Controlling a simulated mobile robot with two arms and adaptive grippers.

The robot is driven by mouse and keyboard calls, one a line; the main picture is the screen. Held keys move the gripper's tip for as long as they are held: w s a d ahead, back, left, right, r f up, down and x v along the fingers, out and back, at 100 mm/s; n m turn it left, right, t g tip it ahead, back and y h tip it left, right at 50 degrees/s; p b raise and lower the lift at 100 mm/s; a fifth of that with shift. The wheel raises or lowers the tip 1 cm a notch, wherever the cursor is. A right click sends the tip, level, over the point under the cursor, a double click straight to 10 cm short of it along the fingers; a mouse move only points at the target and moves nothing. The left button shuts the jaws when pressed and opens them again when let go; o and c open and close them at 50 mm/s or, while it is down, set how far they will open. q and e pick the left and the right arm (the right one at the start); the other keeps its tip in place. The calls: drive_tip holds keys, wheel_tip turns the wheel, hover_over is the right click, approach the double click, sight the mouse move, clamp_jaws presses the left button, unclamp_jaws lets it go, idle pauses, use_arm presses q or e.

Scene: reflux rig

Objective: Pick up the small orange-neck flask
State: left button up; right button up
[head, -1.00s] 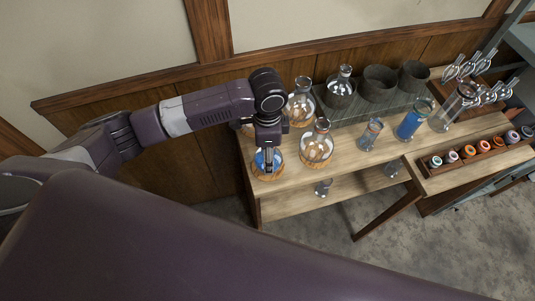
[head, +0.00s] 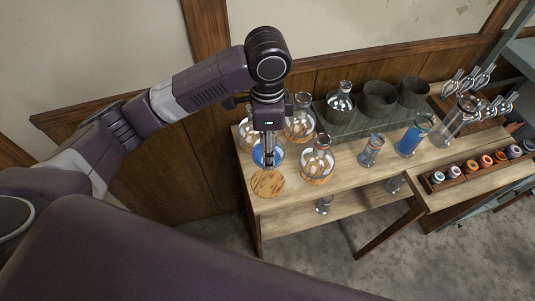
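A small round flask with blue liquid (head: 258,157) hangs at my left gripper (head: 269,160), above and slightly behind the bare round cork ring (head: 268,184) at the table's near left corner. The gripper points down, with its fingers close together in front of the flask and shut on it. The fingers hide the flask's neck, so I cannot see its colour. My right gripper is not in view.
A clear round flask (head: 317,161) stands on a cork ring close to the right. More flasks (head: 299,122) stand behind.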

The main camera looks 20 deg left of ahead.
use_arm(q)
drive_tip(key=shift+r, duration=3.75)
